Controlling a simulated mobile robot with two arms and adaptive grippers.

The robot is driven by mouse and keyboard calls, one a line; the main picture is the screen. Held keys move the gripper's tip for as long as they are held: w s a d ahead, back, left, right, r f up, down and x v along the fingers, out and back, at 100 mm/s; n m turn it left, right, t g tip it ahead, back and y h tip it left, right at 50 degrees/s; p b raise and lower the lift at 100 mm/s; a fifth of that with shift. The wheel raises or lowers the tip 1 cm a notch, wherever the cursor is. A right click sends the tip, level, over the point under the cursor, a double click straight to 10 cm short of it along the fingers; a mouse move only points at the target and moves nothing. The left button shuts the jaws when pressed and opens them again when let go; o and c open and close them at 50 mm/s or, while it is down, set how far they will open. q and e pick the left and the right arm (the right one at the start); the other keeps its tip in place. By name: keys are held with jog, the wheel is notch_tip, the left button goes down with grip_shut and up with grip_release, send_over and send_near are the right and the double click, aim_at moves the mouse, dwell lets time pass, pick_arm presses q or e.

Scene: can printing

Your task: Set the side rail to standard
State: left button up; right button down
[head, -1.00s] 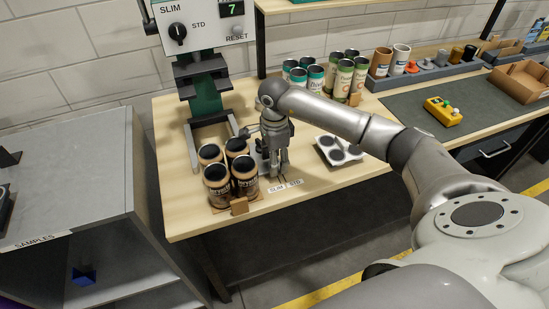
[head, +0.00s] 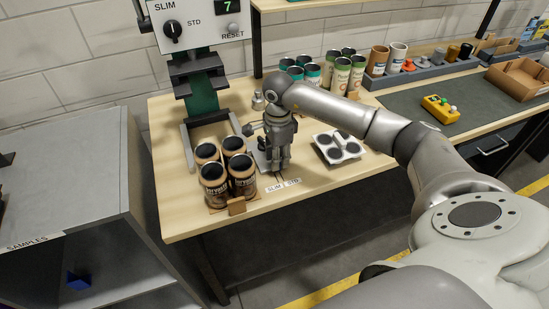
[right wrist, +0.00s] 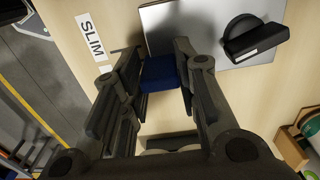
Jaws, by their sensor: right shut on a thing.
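My right gripper (head: 278,170) points straight down at the bench, just behind the SLIM label (head: 274,188) and the STD label (head: 293,182). In the right wrist view its fingers (right wrist: 160,85) are shut on a small blue block (right wrist: 160,74), which I take to be the side rail's grip. The block sits at the edge of a grey plate (right wrist: 190,25). A black knob (right wrist: 254,38) stands on that plate. The SLIM label also shows in the wrist view (right wrist: 91,37); the STD label is hidden there. The rail's exact position against the labels is covered by the gripper.
Several brown cans (head: 214,185) stand close left of the gripper. A white tray (head: 325,138) with dark round pieces is to its right. The press (head: 200,65) with a SLIM/STD dial (head: 173,30) stands behind. Teal and green cans (head: 357,75) are at the back.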

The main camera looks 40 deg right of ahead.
jog(key=c, duration=1.1)
grip_release()
jog(key=shift+s+d, duration=0.1)
jog(key=shift+d, duration=0.2)
jog(key=shift+a+r, duration=0.1)
jog(key=shift+r, duration=0.05)
notch_tip(320, 180, up, 12)
jog(key=shift+f, duration=0.1)
